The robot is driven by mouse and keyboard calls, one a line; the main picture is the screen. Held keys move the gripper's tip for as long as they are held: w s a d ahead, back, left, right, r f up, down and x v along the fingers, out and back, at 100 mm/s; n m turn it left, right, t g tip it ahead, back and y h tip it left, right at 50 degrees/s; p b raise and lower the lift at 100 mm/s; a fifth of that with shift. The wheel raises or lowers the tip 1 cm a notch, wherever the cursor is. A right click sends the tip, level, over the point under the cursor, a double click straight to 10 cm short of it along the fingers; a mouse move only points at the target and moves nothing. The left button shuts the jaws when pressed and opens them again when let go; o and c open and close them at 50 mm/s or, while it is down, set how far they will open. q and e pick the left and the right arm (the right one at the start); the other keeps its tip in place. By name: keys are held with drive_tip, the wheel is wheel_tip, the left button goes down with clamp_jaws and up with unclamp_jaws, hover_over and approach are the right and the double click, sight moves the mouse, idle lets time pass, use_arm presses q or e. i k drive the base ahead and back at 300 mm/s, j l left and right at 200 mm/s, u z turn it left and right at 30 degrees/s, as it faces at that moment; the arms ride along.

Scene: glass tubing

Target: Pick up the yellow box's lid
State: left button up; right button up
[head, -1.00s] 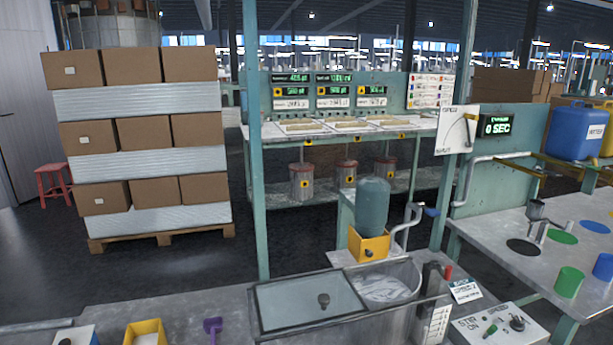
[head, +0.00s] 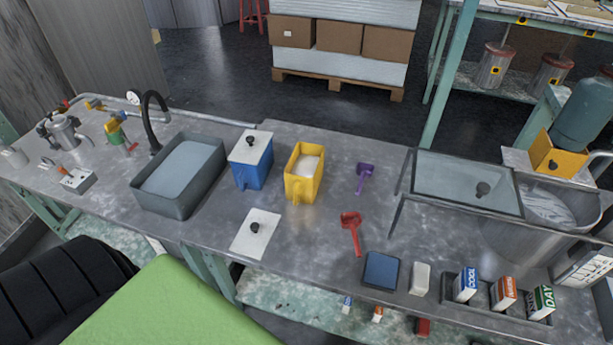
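The yellow box (head: 301,184) stands open on the grey counter, with white contents showing inside. A flat white lid (head: 262,238) with a black knob lies on the counter in front of it, a little to its left and near the front edge. This loose lid appears to be the yellow box's. The blue box (head: 252,175) beside it has a similar white lid (head: 251,147) with a black knob on top. Neither of my grippers shows in the head view, so their state is hidden.
A grey sink (head: 181,176) with a black tap stands left of the boxes. A purple scoop (head: 364,178) and a red scoop (head: 351,231) lie to the right. A dark blue block (head: 381,271) and several small cartons stand near the front edge. A glass-topped tank (head: 467,183) is at right.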

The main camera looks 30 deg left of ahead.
sight(254, 236)
drive_tip(key=u, duration=1.5)
